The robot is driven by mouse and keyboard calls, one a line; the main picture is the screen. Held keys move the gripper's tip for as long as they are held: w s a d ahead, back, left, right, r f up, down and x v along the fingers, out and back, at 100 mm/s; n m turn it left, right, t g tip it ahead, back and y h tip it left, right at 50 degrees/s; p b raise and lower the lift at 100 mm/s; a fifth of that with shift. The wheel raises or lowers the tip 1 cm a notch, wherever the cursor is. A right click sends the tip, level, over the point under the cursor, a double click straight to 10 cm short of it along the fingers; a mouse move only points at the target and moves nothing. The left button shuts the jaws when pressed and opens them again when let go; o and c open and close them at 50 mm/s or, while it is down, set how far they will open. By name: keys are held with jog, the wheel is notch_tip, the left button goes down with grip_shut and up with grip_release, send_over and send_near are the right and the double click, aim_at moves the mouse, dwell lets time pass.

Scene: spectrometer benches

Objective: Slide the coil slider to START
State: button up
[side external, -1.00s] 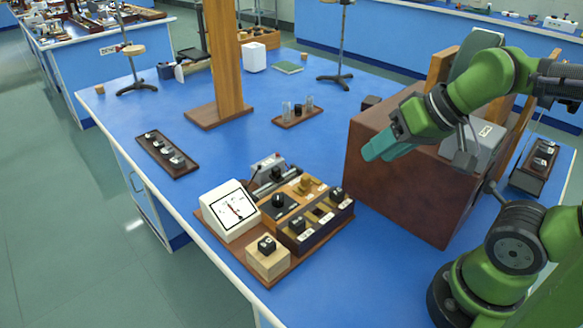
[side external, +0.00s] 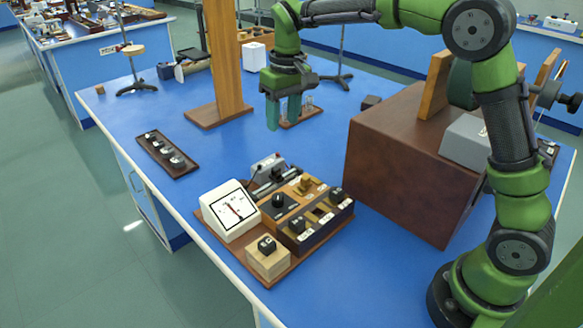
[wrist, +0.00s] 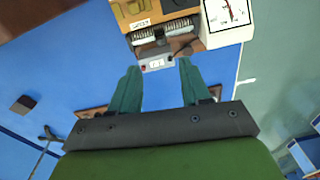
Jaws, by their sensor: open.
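The coil (side external: 272,184) is a dark ribbed cylinder on the wooden instrument board, behind the black knob. It also shows at the top of the wrist view (wrist: 180,27), with a dark piece, likely the slider (wrist: 161,39), near its middle. A small white label (wrist: 140,24) lies beside the coil; I cannot read its text. My gripper (side external: 281,118) hangs above the bench, behind the board and clear of it, fingers pointing down. In the wrist view my gripper (wrist: 158,68) is open and empty, its fingertips just short of a grey terminal box (wrist: 155,64) beside the coil.
A white meter (side external: 232,210) stands left of the coil. A block with several black knobs (side external: 318,215) is in front. A large brown box (side external: 410,165) stands to the right, and a wooden post (side external: 226,60) rises at the back left. Open blue bench lies around the board.

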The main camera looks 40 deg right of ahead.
aim_at(276, 168)
jog(key=shift+n+g, duration=0.4)
jog(key=w+f, duration=0.1)
jog(key=f, duration=0.9)
jog(key=w+f, duration=0.1)
jog(key=f, duration=0.3)
jog(key=shift+w+a+f, duration=0.1)
jog(key=shift+w+f, duration=0.25)
jog(key=shift+f, duration=0.05)
grip_shut()
